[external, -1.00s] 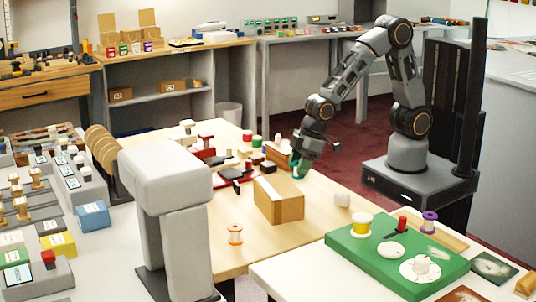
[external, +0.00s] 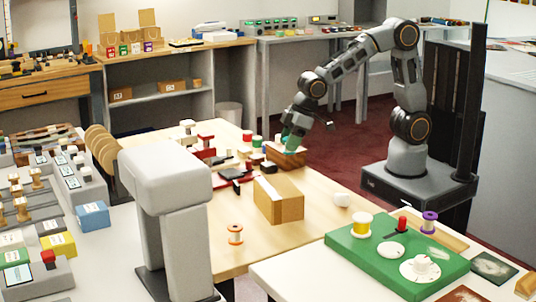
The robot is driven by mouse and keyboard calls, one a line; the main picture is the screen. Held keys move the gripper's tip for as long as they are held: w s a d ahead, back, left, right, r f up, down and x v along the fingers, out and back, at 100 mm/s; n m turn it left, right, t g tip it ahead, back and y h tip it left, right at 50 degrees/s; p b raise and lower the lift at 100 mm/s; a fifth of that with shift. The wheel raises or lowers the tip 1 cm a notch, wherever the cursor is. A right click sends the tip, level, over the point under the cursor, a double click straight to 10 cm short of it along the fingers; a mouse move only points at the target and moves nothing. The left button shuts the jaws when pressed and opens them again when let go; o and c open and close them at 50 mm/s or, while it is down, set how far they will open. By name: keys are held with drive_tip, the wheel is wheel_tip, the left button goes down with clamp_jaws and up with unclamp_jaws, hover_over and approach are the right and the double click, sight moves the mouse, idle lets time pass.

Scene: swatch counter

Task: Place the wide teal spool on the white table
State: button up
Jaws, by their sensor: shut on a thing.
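My gripper (external: 291,143) is shut on the wide teal spool (external: 291,145), at the back right of the wooden table. The spool is small and partly hidden by the fingers. They are close above or at a brown wooden box (external: 284,159); I cannot tell whether the spool touches it. A white table (external: 300,277) stands at the front right, with a green board (external: 376,280) on it.
A cardboard box (external: 278,201), an orange spool (external: 235,234) and a white lump (external: 341,200) sit on the wooden table. A large grey stand (external: 180,215) rises at the front left.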

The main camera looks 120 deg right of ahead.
wheel_tip(320, 180, up, 3)
drive_tip(key=s+d+m, duration=0.2)
drive_tip(key=p, duration=0.1)
approach(245, 187)
drive_tip(key=shift+w+f+h, duration=0.4)
drive_tip(key=shift+w+f, duration=0.3)
drive_tip(key=shift+w, duration=0.25)
drive_tip(key=shift+w+d+f+p, duration=0.1)
drive_tip(key=shift+w+f+p, duration=0.2)
drive_tip(key=shift+f, duration=1.6)
drive_tip(key=shift+f, duration=0.2)
drive_tip(key=o, duration=0.7)
